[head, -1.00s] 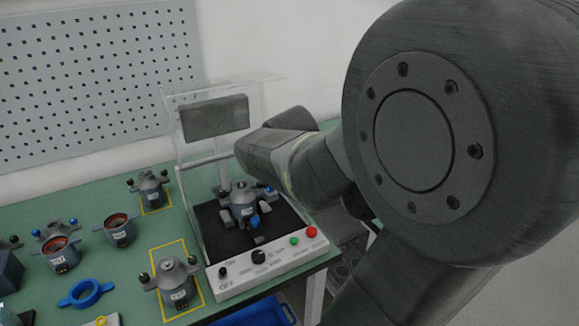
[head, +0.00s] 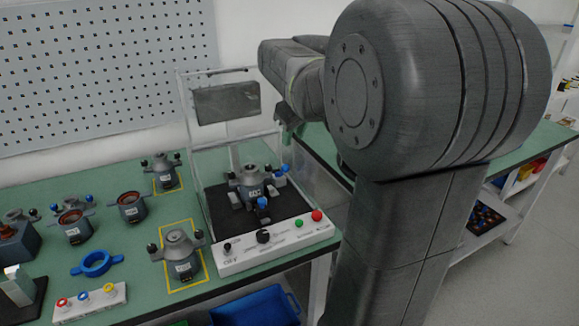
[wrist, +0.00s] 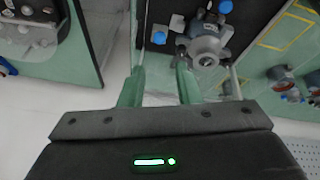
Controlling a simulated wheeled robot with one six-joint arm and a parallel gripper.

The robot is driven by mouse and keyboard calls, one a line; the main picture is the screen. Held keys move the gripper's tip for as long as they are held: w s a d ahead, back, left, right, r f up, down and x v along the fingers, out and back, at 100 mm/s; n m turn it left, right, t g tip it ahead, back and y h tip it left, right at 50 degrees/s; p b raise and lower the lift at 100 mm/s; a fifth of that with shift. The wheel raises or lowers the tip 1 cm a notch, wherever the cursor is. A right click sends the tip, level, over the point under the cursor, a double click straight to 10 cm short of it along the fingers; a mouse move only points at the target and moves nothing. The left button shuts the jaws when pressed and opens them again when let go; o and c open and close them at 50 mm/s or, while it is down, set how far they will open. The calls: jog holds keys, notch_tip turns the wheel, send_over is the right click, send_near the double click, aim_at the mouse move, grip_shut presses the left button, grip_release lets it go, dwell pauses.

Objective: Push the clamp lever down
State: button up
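A grey stator unit (head: 250,184) sits on the black plate of the test station and shows in the wrist view (wrist: 206,44). Blue-tipped levers stand around it: one at its right (head: 283,170) and one at its front (head: 264,204). Which one is the clamp lever I cannot tell. My gripper (wrist: 158,82) has green fingers, spread apart with nothing held between them. In the head view my gripper (head: 287,132) is at the right side of the station, above and apart from the stator unit; my arm partly hides it.
A clear guard with a dark panel (head: 226,103) stands behind the station. The white control strip (head: 272,241) has a black knob, green and red buttons. More stator units (head: 181,256) and a blue ring (head: 96,263) are on the green bench to the left.

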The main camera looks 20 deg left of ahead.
aim_at(286, 165)
jog(key=b+x, duration=0.1)
jog(key=x, duration=1.1)
jog(key=shift+a+f, duration=0.1)
jog(key=shift+f, duration=0.15)
